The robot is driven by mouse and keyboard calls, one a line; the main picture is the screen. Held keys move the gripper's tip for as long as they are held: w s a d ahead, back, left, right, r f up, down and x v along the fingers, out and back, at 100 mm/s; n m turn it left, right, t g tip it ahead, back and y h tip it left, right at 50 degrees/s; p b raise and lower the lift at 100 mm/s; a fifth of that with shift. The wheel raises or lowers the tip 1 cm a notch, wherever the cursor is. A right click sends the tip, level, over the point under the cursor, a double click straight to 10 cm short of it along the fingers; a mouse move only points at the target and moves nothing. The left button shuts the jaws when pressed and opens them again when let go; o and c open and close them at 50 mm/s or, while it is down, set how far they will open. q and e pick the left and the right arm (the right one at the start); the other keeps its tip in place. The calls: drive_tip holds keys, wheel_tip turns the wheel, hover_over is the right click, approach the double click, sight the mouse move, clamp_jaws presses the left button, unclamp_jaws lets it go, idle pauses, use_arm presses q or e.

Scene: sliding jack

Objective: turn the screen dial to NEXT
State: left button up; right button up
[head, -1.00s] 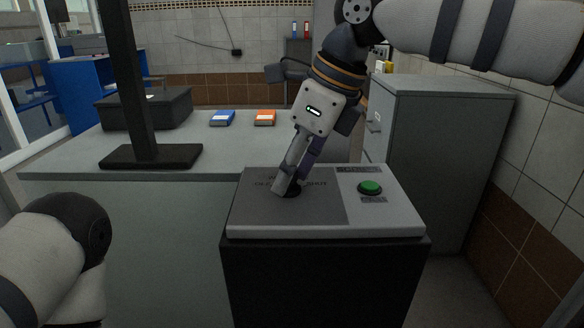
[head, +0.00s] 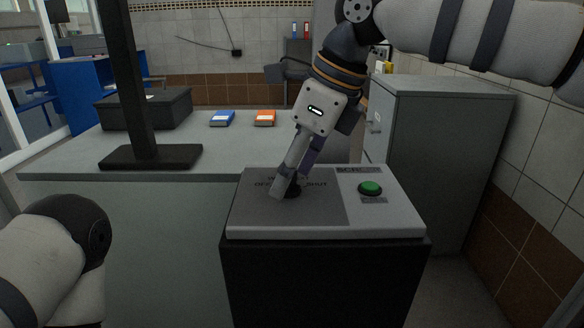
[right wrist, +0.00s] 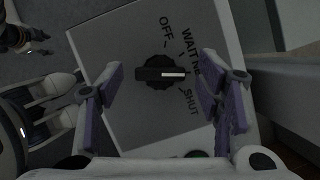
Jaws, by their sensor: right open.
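The screen dial is a black knob (right wrist: 160,73) with a white pointer line, on the grey panel of a box. In the right wrist view the pointer faces right, toward a label starting NE that a finger partly covers. OFF and WAIT lie above it and SHUT below. My right gripper (right wrist: 163,88) is open, one finger on each side of the knob, with gaps visible there. In the head view the right gripper (head: 290,182) reaches down over the knob, which its fingers mostly hide.
A green button (head: 370,188) sits on the box's right part, beside the dial panel. Behind it is a grey desk (head: 70,158) with a black stand (head: 150,157), a blue item (head: 222,118) and an orange item (head: 265,118). A grey cabinet (head: 440,120) stands at right.

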drive_tip(key=v, duration=1.2)
